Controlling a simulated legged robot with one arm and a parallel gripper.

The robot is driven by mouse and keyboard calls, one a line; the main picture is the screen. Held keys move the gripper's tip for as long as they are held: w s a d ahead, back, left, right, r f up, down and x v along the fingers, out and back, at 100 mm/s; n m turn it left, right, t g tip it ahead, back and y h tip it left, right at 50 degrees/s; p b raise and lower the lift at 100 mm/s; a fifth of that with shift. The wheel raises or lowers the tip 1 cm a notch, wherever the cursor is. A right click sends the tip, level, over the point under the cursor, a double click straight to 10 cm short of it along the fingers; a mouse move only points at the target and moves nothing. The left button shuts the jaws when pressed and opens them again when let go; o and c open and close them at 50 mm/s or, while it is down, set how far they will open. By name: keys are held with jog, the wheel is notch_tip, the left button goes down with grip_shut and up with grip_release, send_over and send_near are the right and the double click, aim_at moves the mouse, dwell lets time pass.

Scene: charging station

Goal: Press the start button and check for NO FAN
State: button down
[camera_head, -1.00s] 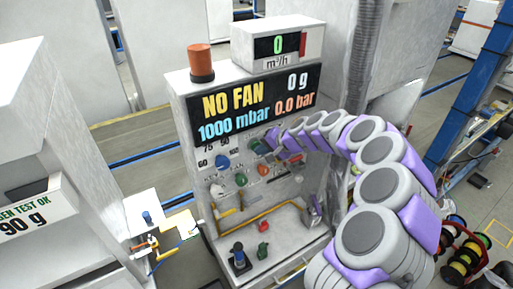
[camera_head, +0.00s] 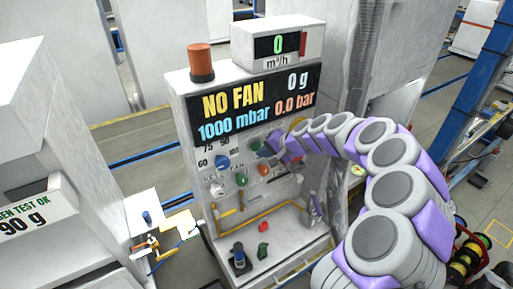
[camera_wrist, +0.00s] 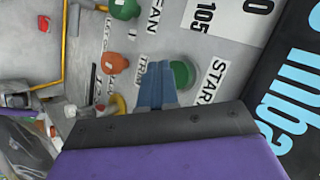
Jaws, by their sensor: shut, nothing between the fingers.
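The green start button (camera_wrist: 182,74) shows in the wrist view beside the printed START label. My gripper (camera_wrist: 156,70) has its blue fingers shut together and empty, with the tips overlapping the button's left edge in the picture. I cannot tell whether they touch it. In the head view my gripper (camera_head: 268,147) is at the upper right of the control panel, just below the display. The black display (camera_head: 258,103) reads NO FAN in yellow, 0 g, 1000 mbar and 0.0 bar.
A blue knob (camera_head: 222,162), a lower green button (camera_head: 241,180) and an orange-red button (camera_head: 264,169) sit on the panel. An orange beacon (camera_head: 201,62) and a meter reading 0 (camera_head: 278,44) stand on top. A yellow pipe (camera_head: 262,214) runs below.

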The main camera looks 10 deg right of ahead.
jog(key=shift+s+d+b, duration=0.1)
jog(key=shift+s+d, duration=0.2)
jog(key=shift+s, duration=0.45)
jog(key=shift+s+d+b, duration=0.15)
jog(key=shift+s+d, duration=0.2)
jog(key=shift+s, duration=0.45)
jog(key=shift+s+d+b, duration=0.1)
jog(key=shift+s+d, duration=0.2)
jog(key=shift+s, duration=0.45)
jog(key=s+a+r+n+g+b, duration=0.1)
jog(key=s+a+n+g, duration=0.15)
jog(key=s, duration=0.35)
jog(key=s+a+r+n+g+h+b, duration=0.1)
jog(key=s+a+n, duration=0.1)
jog(key=s+a, duration=0.35)
jog(key=s+a+r+n+g+b, duration=0.1)
jog(key=s+a+n, duration=0.1)
jog(key=s, duration=0.6)
jog(key=s+d+f+g+h, duration=0.1)
jog(key=s+d+h, duration=0.1)
jog(key=s, duration=0.6)
jog(key=s+d+f+g+h+b, duration=0.1)
jog(key=s+d, duration=0.3)
jog(key=s, duration=0.4)
jog(key=s+d+f+g+h+b, duration=0.1)
jog(key=s+d+f+g+h, duration=0.1)
jog(key=s, duration=0.6)
jog(key=shift+s+d+f+h, duration=0.35)
jog(key=shift+d+f+h, duration=0.1)
jog(key=shift+h, duration=0.05)
